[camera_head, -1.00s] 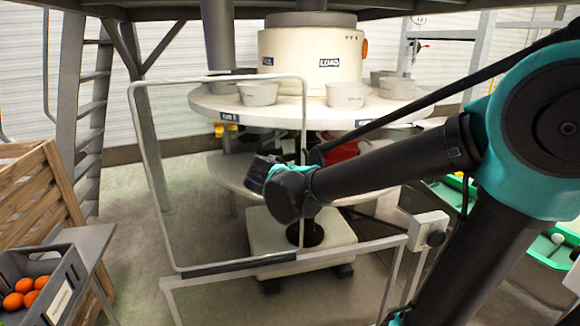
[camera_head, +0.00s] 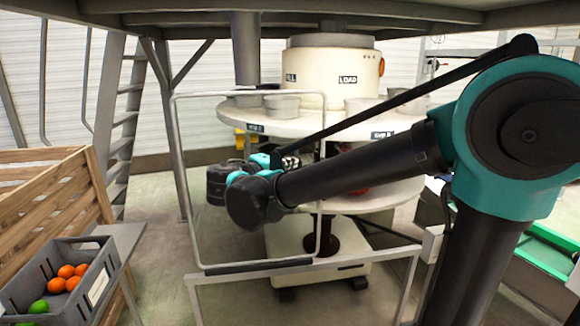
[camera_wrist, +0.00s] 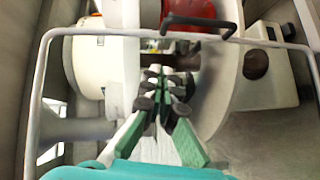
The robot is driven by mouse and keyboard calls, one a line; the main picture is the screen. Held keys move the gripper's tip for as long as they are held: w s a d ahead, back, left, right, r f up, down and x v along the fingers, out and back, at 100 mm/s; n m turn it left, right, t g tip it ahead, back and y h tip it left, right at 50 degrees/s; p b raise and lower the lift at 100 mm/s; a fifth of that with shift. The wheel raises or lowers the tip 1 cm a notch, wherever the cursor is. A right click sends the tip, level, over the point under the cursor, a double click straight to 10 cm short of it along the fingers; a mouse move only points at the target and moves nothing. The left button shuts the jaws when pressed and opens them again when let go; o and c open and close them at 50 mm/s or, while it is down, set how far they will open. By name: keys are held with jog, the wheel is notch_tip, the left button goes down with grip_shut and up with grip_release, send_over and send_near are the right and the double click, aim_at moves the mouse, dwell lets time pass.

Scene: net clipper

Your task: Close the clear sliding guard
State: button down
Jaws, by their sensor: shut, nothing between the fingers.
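The clear sliding guard (camera_head: 184,180) is a thin grey upright frame with a see-through pane, in front of the left part of the round machine table. It stands along a low grey rail (camera_head: 300,271). In the head view, the handle is not clear. My gripper (camera_head: 292,160) is near the guard's right post, its black wrist to the left. In the wrist view, my gripper (camera_wrist: 155,72) has its fingers together, empty, with the tips apart from the bar and handle.
The white machine table (camera_head: 290,125) bears several cups (camera_head: 282,108) around a cream drum (camera_head: 330,72). A wooden crate (camera_head: 50,205) and a grey bin (camera_head: 25,295) of fruit stand at the left. The floor between bin and guard is clear.

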jog(key=w+d+f, duration=0.1)
jog(key=w+d, duration=0.5)
jog(key=d, duration=0.1)
jog(key=shift+w+f, duration=0.25)
jog(key=shift+f, duration=0.1)
jog(key=shift+d, duration=0.2)
